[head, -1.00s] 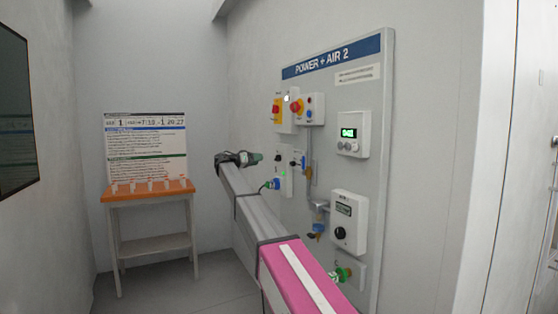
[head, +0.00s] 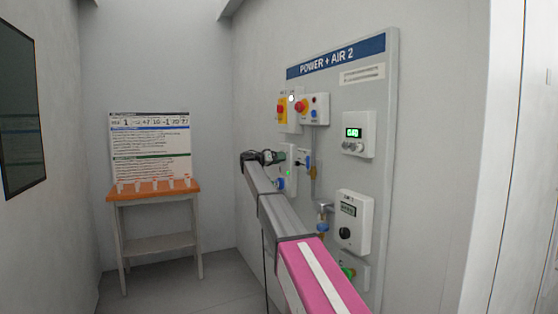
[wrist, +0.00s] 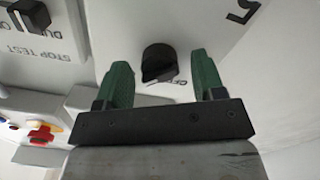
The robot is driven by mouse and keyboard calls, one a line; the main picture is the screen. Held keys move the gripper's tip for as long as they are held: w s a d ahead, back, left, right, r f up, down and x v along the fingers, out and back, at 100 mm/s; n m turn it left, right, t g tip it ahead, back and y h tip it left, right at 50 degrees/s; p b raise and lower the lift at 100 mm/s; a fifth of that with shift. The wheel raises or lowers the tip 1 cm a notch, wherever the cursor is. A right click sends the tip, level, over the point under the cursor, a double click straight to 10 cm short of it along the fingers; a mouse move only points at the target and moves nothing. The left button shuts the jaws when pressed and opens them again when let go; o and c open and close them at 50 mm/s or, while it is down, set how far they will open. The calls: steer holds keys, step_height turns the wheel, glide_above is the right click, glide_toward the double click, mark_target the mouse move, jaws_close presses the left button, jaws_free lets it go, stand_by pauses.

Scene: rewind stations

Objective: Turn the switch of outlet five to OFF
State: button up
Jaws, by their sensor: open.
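The switch of outlet five is a round black knob (wrist: 158,62) on a white plate (wrist: 115,30) in the wrist view. A dark "5" (wrist: 243,10) shows upside down on the same plate, and a partly covered "OFF" label (wrist: 176,82) lies beside the knob. The knob's exact pointing direction is unclear. My gripper (wrist: 162,72) is open, with one green finger on each side of the knob; contact is not visible. In the head view my gripper (head: 280,157) is at the outlet plate (head: 289,180) and covers the knob.
The panel (head: 370,90) carries a red-and-yellow switch (head: 282,111), a red button (head: 300,106), a display box (head: 358,134) and a dial box (head: 352,222). Another black knob (wrist: 30,15) sits on a neighbouring plate. An orange-topped table (head: 152,192) stands at the back; floor before it is clear.

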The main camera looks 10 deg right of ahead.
steer(key=c, duration=0.9)
steer(key=shift+f+n, duration=0.1)
steer(key=shift+n, duration=8.8)
steer(key=o, duration=0.9)
steer(key=shift+a, duration=0.1)
